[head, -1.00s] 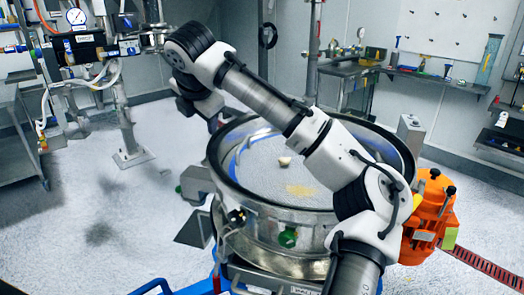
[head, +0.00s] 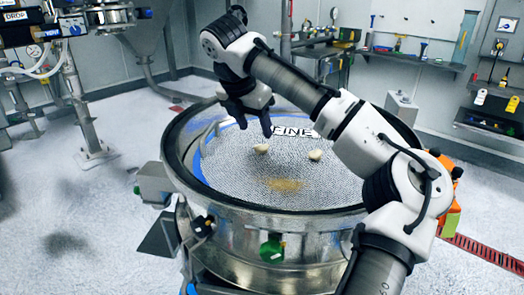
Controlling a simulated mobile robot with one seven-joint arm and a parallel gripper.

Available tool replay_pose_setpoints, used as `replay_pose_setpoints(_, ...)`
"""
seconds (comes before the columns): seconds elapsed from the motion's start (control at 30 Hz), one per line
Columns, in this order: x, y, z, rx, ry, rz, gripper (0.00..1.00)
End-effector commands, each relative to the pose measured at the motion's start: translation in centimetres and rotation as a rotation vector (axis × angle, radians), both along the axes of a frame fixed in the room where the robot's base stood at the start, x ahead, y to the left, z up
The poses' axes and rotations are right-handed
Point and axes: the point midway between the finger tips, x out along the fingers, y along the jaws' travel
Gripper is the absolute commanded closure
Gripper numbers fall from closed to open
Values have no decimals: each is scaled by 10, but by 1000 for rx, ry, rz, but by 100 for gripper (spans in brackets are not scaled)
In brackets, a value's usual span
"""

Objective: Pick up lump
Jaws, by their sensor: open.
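Two small beige lumps lie on the mesh screen of the round metal sifter (head: 270,247). One lump (head: 261,148) lies left of centre, and the other lump (head: 315,155) lies to its right, near a label reading "FINE" (head: 293,132). My gripper (head: 254,128) points down above the screen, with its dark fingers apart and nothing between them. Its fingertips are close to the left lump, a little above and behind it in the picture. I cannot tell the exact gap.
The sifter's raised dark rim (head: 172,150) surrounds the screen. A tan powder patch (head: 284,184) lies on the near part of the mesh. An orange device (head: 447,215) sits at the sifter's right side. Shelves with tools (head: 420,62) line the back wall.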

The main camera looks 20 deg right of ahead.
Motion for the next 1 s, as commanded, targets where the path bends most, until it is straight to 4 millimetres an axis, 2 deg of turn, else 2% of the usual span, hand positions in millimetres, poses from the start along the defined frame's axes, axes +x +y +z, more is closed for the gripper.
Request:
replay_pose_setpoints(0.23, 3, -6, -17, -1, -1, -1, 47)
replay_pose_setpoints(0.5, 7, -17, -53, 0, 0, 1, 47)
replay_pose_setpoints(0.8, 9, -19, -60, 0, -2, 2, 47)
replay_pose_setpoints(0.87, 9, -19, -60, 0, -2, 2, 52)
replay_pose_setpoints(1.0, 9, -18, -60, 0, -2, 2, 71)
